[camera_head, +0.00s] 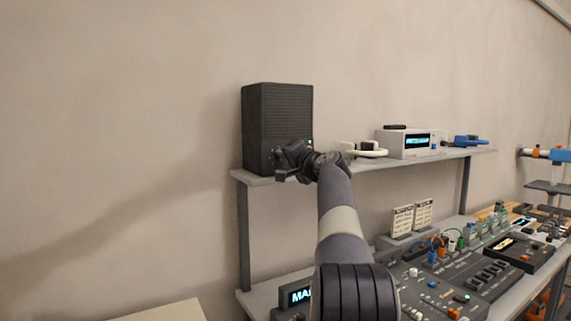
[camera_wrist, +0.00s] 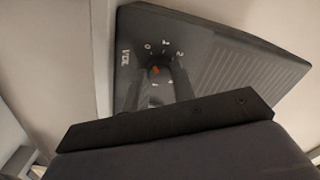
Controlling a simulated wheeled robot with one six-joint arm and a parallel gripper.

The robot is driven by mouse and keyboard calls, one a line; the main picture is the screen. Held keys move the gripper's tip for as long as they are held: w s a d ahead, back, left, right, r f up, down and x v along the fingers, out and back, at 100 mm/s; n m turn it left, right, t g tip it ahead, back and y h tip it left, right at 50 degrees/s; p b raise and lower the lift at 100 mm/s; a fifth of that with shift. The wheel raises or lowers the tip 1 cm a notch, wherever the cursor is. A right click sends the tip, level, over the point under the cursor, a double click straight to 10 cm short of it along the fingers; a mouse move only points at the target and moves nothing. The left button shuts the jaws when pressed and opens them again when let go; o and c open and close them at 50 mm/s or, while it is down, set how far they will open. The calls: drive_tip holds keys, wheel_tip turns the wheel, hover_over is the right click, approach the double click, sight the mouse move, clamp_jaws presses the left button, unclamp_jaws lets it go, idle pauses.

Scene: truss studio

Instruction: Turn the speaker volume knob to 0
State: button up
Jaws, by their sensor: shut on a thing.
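The black speaker (camera_head: 275,120) stands upright at the left end of the upper shelf. In the wrist view its front panel (camera_wrist: 215,65) shows the letters VOL and a printed scale with a 0 and other digits. The volume knob (camera_wrist: 156,71) is dark with a small orange mark; I cannot tell exactly which digit it points at. My gripper (camera_wrist: 158,90) is shut on the knob, one finger on each side. In the head view my gripper (camera_head: 282,162) is at the lower front of the speaker and hides the knob there.
The grey upper shelf (camera_head: 400,161) also holds a white device with a lit display (camera_head: 410,143), white headphones (camera_head: 362,150) and a blue item (camera_head: 470,141). Below is a desk with a mixing console (camera_head: 460,275) and two small cards (camera_head: 412,217). The wall left of the shelf is bare.

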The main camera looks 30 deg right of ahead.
drive_tip(key=shift+f+n, duration=0.1)
drive_tip(key=shift+n, duration=0.4)
drive_tip(key=o, duration=1)
drive_tip(key=shift+s, duration=0.1)
drive_tip(key=s+b, duration=0.4)
drive_tip(key=s, duration=0.6)
drive_tip(key=shift+s+a, duration=0.3)
drive_tip(key=shift+a, duration=0.05)
drive_tip(key=w+p, duration=0.1)
drive_tip(key=w, duration=0.2)
drive_tip(key=w+p, duration=0.1)
drive_tip(key=w, duration=0.3)
drive_tip(key=w+p, duration=0.2)
drive_tip(key=w, duration=0.1)
drive_tip(key=shift+w+d, duration=0.35)
drive_tip(key=shift+w, duration=0.05)
